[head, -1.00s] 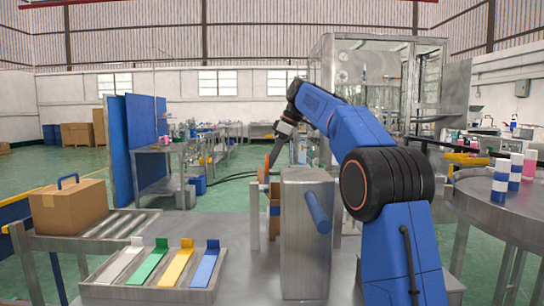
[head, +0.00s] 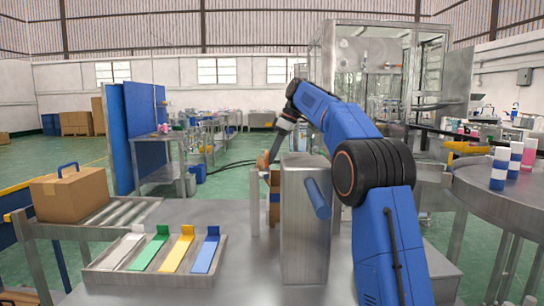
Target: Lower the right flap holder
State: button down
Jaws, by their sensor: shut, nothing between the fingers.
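My arm reaches away over the steel table, and my gripper (head: 273,153) points down at its far end, small in the picture. It is shut and holds nothing. It is close to the brown cardboard flap (head: 262,161) of an open carton (head: 274,186); I cannot tell whether it touches. The carton stands behind a tall steel housing (head: 304,235), which hides much of it. A blue cylinder (head: 317,198) sticks out of the housing's front. I cannot make out the right flap holder clearly; the housing and my arm cover that area.
A tray (head: 150,279) with white, green, yellow and blue pieces lies at the front left. A closed carton with a blue handle (head: 70,197) sits on a roller conveyor (head: 110,218). A round table (head: 500,195) with striped cans is at the right.

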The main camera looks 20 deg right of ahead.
jog(key=shift+w+d+f, duration=0.35)
jog(key=shift+w+f, duration=0.1)
jog(key=shift+w, duration=0.1)
jog(key=v, duration=0.8)
jog(key=shift+s+a+r, duration=0.2)
jog(key=shift+s+a, duration=0.1)
jog(key=shift+s, duration=0.15)
jog(key=shift+s+a, duration=0.1)
jog(key=shift+a, duration=0.05)
